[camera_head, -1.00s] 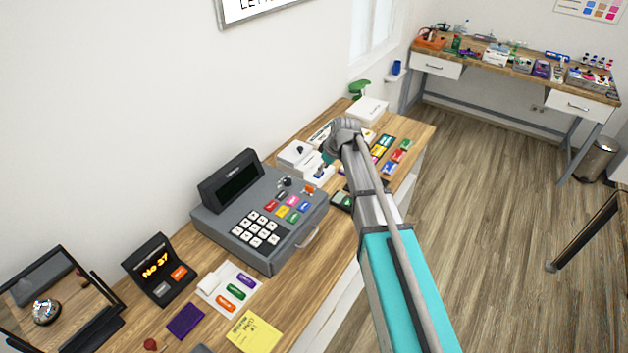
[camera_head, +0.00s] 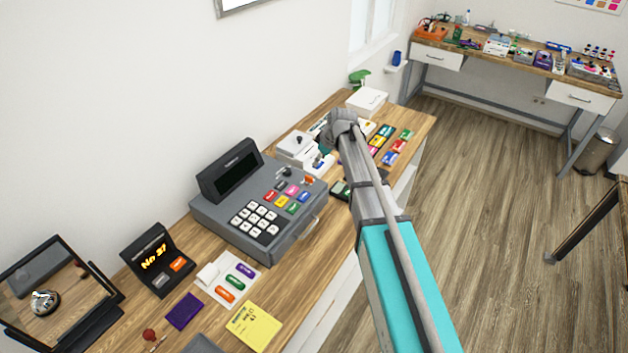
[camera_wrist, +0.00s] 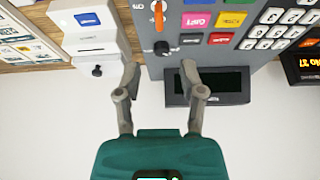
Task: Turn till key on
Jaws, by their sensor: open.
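The till (camera_head: 228,221) is a grey cash register on the wooden counter, with a dark tilted display (camera_head: 238,178), white number keys and coloured keys. A small black knob (camera_head: 287,172) and an orange lever (camera_head: 307,181) sit at its back right. In the wrist view, the till (camera_wrist: 180,60) appears upside down. There the orange lever (camera_wrist: 158,16) and black knob (camera_wrist: 162,47) lie just beyond my fingertips, roughly in line with the gap. My gripper (camera_wrist: 159,72) is open and empty, apart from the knob. In the head view, my arm mostly hides it.
A white device with a black knob (camera_wrist: 97,71) stands beside the till, close to one finger. A second table (camera_head: 500,75) stands at the back right.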

